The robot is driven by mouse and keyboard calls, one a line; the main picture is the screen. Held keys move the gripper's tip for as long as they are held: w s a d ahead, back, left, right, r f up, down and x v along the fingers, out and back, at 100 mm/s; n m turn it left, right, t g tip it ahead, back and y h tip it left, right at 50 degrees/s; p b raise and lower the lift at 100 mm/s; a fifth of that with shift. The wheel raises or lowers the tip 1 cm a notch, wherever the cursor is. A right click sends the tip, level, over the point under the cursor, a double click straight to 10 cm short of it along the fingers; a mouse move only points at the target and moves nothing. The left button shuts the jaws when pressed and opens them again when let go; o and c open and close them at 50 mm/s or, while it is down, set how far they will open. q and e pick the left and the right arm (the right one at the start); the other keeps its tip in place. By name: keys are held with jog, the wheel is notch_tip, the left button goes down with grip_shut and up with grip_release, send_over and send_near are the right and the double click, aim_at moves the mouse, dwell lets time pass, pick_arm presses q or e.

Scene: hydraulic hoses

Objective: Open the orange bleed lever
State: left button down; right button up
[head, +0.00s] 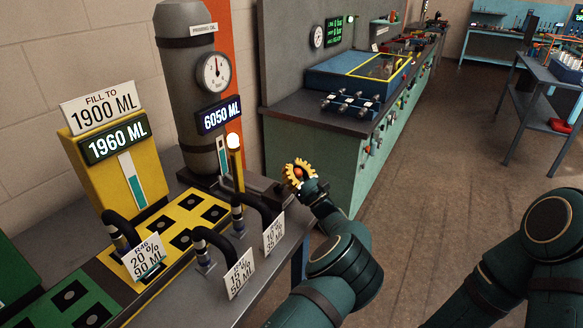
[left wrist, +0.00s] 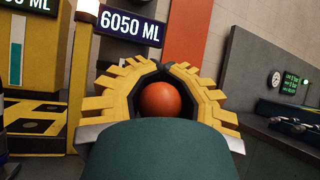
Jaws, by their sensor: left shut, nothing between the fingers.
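The orange ball knob (left wrist: 160,99) of the bleed lever shows in the left wrist view, framed by the yellow fingers of my left gripper (left wrist: 163,68). In the head view the knob is a small orange spot (head: 299,173) among the fingers of the left gripper (head: 294,168), at the right end of the bench. The fingers are closed with their tips together, and they do not grip the knob. I cannot tell whether they touch it. The lever's shaft and pivot are hidden behind the gripper. My right gripper is out of view; only the right arm shows.
A yellow unit (head: 112,165) reads 1960 ML under a "fill to 1900 ML" sign.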

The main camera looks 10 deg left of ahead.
pick_arm(q)
jog(key=c, duration=0.6)
grip_release()
jog(key=shift+s+r, duration=0.15)
jog(key=v, duration=1.2)
jog(key=shift+d, duration=0.1)
